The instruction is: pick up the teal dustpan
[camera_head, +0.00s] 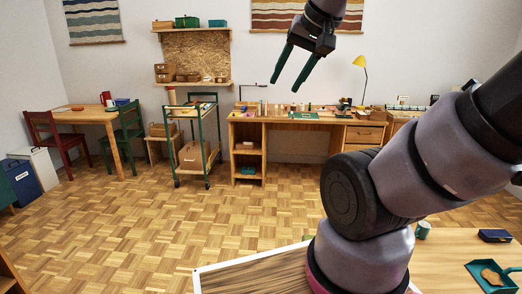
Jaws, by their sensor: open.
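The teal dustpan (480,274) lies on a wooden table at the bottom right of the head view, partly cut off by the picture's right edge. A brown, flat piece (493,277) lies in it. My gripper (288,84) is high at the top middle of the view, with two dark green fingers apart and nothing between them. It is far from the dustpan, up and to the left of it in the picture. My arm reaches across the right side and hides part of the table.
A teal cup (423,230) and a dark blue box (494,236) stand on the same wooden table (448,268) near the dustpan. A white-edged framed panel (240,275) is at the bottom middle. A desk (290,121), a cart (196,168) and chairs stand farther back. The parquet floor between is clear.

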